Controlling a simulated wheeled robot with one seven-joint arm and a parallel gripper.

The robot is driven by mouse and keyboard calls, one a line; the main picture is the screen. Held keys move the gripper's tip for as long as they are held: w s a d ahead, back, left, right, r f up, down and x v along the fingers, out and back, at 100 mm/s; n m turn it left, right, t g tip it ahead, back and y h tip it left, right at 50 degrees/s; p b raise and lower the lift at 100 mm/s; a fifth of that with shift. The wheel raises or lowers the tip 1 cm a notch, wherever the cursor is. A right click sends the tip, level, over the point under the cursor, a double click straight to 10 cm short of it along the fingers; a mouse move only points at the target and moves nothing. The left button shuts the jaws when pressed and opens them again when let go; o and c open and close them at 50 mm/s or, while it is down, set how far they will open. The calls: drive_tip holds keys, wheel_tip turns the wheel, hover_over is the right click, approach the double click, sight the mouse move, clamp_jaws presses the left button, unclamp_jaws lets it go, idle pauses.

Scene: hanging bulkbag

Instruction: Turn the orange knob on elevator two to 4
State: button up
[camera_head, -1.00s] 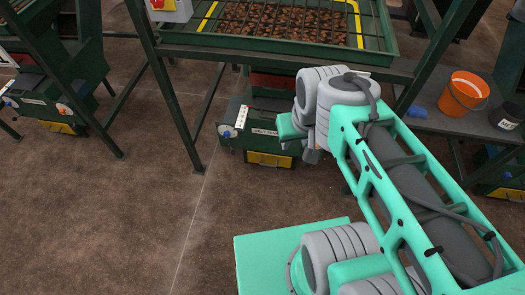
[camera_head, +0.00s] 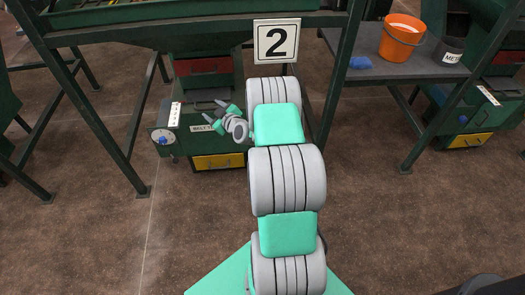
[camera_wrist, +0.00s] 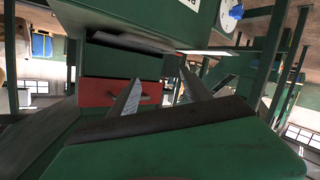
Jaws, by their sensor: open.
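Elevator two is the green machine (camera_head: 205,105) under the number 2 sign (camera_head: 277,41). A round white dial with a blue knob (camera_head: 163,138) sits at its left end, and the dial also shows at the top of the wrist view (camera_wrist: 231,14). I cannot make out an orange knob in either current view. My gripper (camera_head: 214,116) is open and empty, in front of the machine and right of the dial. In the wrist view its two fingers (camera_wrist: 163,79) stand apart, with a red panel (camera_wrist: 108,92) behind them.
A green frame leg (camera_head: 85,110) stands left of the machine, and another (camera_head: 340,80) stands to its right. A shelf (camera_head: 400,68) at right holds an orange bucket (camera_head: 402,37) and a dark cup (camera_head: 452,50). The floor (camera_head: 80,245) at front left is clear.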

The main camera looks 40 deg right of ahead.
drive_tip(key=s+d+f+m+h+b, duration=0.3)
drive_tip(key=s+d+f+h, duration=0.3)
drive_tip(key=f, duration=0.5)
drive_tip(key=s+d+f+m+h+b, duration=0.2)
drive_tip(key=s+d+f+h+b, duration=0.15)
drive_tip(key=s+d+f, duration=0.65)
drive_tip(key=w+d+b, duration=0.1)
drive_tip(key=w+d, duration=0.1)
drive_tip(key=w, duration=0.6)
drive_tip(key=shift+d+f, duration=0.35)
drive_tip(key=shift+w, duration=0.1)
drive_tip(key=shift+c, duration=0.5)
clamp_jaws()
